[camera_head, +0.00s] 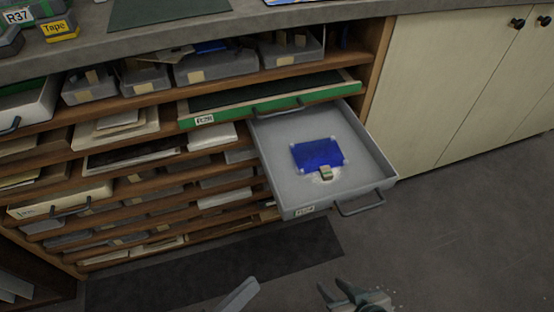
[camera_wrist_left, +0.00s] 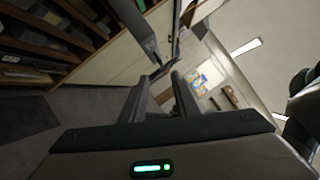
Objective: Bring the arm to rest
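My left gripper (camera_head: 238,295) shows only as a grey finger at the bottom edge of the head view, over the floor in front of the cabinet. In the left wrist view its two fingers (camera_wrist_left: 162,76) stand apart with nothing between them. My right gripper (camera_head: 334,289) is at the bottom of the head view, to the right of the left one. Its fingertips are apart and I see nothing between them. Both grippers are clear of the open grey drawer (camera_head: 278,178). Most of both arms is out of the head view.
The drawer juts out of the shelf cabinet and holds a blue glass sheet (camera_head: 318,155) with a small block (camera_head: 326,173) at its front edge. A green-fronted drawer (camera_head: 270,110) is above it. Pale cupboard doors (camera_head: 440,90) are at right. The floor (camera_head: 450,240) at right is free.

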